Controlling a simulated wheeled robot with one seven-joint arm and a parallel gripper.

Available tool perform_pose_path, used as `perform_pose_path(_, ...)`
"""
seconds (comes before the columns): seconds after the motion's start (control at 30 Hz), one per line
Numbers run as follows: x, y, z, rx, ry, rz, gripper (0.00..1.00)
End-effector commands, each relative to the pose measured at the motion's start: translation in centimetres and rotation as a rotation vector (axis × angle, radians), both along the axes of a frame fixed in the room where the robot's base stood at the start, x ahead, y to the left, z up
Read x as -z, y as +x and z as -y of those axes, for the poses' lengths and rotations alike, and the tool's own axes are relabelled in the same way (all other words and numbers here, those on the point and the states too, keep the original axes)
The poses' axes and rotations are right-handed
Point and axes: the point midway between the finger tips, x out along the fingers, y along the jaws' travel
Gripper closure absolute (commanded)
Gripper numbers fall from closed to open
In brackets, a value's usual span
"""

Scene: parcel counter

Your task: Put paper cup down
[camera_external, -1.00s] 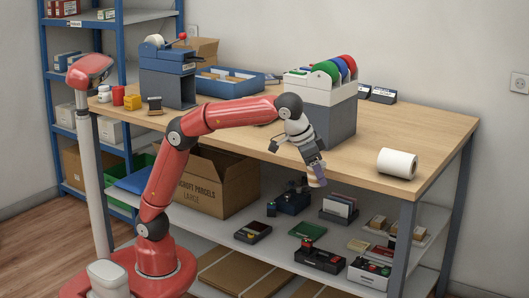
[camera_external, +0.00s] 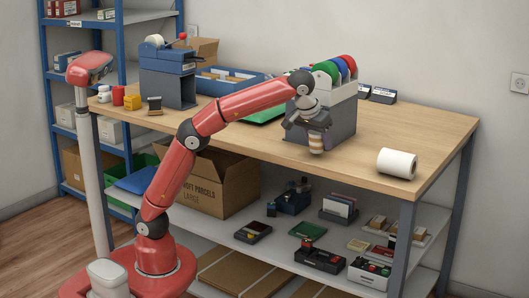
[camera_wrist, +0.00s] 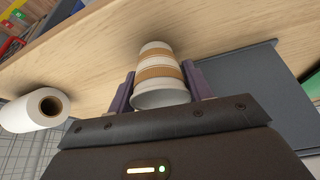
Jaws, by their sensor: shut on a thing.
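The paper cup (camera_external: 316,144) is white with tan bands. My gripper (camera_external: 313,127) holds it from above in the external view, over the front part of the wooden tabletop (camera_external: 430,140). In the wrist view the cup (camera_wrist: 158,72) is between the two purple fingers of my gripper (camera_wrist: 160,90), which are shut on its sides. Its wide end faces the wrist and its narrow end points away. I cannot tell whether the cup's far end touches the tabletop.
A white paper roll (camera_external: 397,163) lies to the right near the front edge. A grey-white dispenser with coloured reels (camera_external: 340,100) stands just behind the cup. A green flat item (camera_external: 264,115) lies left of the dispenser. The tabletop between dispenser and roll is clear.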

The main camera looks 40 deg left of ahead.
Motion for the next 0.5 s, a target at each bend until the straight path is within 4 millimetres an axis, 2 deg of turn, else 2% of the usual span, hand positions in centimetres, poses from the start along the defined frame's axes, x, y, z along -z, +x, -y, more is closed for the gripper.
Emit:
perform_pose_path(0.03, 0.94, -0.07, -0.01, 0.001, 0.002, -0.001, 0.71)
perform_pose_path(0.1, 1.25, -0.04, -0.02, 0.001, 0.000, 0.000, 0.71)
perform_pose_path(0.5, 1.59, 0.00, 0.00, 0.002, 0.001, 0.000, 0.71)
